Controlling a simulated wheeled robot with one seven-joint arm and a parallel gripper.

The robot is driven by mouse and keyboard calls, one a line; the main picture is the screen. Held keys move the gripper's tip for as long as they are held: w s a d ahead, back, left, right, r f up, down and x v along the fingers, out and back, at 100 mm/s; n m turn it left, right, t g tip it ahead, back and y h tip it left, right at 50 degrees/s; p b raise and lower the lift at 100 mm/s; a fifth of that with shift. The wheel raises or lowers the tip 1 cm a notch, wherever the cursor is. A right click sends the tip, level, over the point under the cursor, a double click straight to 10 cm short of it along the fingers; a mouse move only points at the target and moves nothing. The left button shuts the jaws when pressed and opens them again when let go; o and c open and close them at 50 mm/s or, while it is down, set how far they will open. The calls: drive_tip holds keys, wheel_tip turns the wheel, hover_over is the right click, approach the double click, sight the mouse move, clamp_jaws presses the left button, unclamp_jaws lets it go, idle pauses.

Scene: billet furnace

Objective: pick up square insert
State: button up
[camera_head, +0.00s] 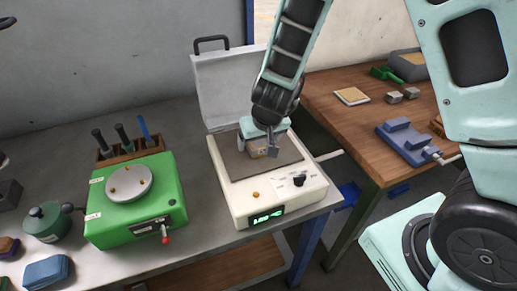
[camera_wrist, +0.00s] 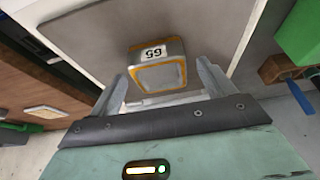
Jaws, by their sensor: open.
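The square insert (camera_wrist: 158,72) is a small grey block with an orange-yellow edge and a white label reading 65. In the wrist view it sits on the grey plate of the white device, just ahead of and between my fingers. My gripper (camera_wrist: 162,88) is open, with one finger on each side of the block's near end. In the head view my gripper (camera_head: 262,150) is low over the plate (camera_head: 233,163). The insert (camera_head: 257,152) is mostly hidden there by my gripper. I cannot tell whether the fingers touch it.
The white device (camera_head: 285,205) has a raised lid (camera_head: 225,90) behind the plate. A green machine (camera_head: 135,200) with a round disc stands to its left, near a tool rack (camera_head: 130,150). A wooden table (camera_head: 345,120) at right holds a blue vise (camera_head: 405,142) and small blocks.

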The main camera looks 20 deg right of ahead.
drive_tip(key=shift+w+f, duration=0.15)
drive_tip(key=shift+f, duration=0.15)
drive_tip(key=c, duration=1.7)
drive_tip(key=shift+r, duration=0.1)
